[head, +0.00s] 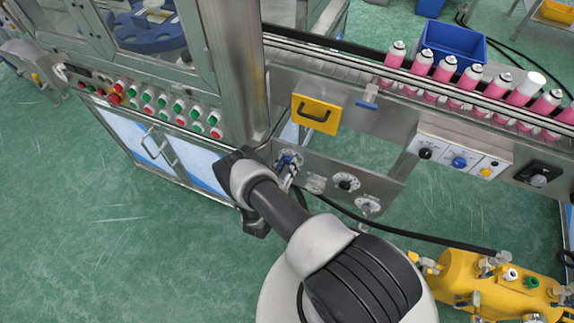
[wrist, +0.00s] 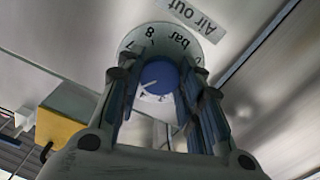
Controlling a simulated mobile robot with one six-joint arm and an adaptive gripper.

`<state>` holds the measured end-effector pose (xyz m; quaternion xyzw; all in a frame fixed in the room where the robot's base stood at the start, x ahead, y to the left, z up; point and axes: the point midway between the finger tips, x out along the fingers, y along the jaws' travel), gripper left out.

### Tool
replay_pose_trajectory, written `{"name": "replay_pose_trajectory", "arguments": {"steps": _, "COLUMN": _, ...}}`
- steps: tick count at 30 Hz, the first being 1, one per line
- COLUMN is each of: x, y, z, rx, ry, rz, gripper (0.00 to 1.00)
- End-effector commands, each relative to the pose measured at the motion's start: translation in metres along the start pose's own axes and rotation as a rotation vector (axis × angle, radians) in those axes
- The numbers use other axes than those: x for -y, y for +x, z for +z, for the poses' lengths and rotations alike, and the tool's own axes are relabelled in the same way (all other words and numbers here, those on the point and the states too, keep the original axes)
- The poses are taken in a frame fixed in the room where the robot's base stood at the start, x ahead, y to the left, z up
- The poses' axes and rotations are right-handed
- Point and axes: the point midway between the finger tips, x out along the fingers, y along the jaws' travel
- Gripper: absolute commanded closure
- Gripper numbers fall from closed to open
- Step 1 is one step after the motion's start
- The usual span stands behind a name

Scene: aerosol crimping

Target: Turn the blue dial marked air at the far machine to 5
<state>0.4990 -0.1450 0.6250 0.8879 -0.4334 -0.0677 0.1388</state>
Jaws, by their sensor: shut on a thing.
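The blue dial (wrist: 157,74) sits on a round white scale (wrist: 138,38) on the metal panel, below a label reading "Air out" (wrist: 197,14). In the head view my gripper (head: 289,164) is at the panel, covering most of the dial.
Two more dials (head: 346,183) (head: 369,204) are to the right on the same panel. A yellow handled plate (head: 316,114) is above. Pink cans (head: 443,69) stand on the conveyor. A yellow machine (head: 470,280) is at lower right. A cabinet with push buttons (head: 150,108) is at left.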

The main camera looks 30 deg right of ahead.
Motion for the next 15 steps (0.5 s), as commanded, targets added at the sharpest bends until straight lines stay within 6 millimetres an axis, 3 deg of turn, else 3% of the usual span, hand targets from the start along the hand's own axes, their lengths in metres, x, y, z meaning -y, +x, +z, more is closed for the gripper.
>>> {"name": "replay_pose_trajectory", "arguments": {"steps": 4, "x": -0.0001, "y": -0.0001, "z": 0.0003, "rx": 0.001, "ry": 0.000, "rz": 0.000, "gripper": 0.90}}
{"name": "replay_pose_trajectory", "arguments": {"steps": 5, "x": -0.0001, "y": -0.0001, "z": 0.0003, "rx": 0.001, "ry": 0.001, "rz": 0.000, "gripper": 0.65}}
{"name": "replay_pose_trajectory", "arguments": {"steps": 15, "x": 0.0000, "y": 0.0000, "z": 0.0001, "rx": 0.000, "ry": 0.001, "rz": 0.000, "gripper": 0.46}}
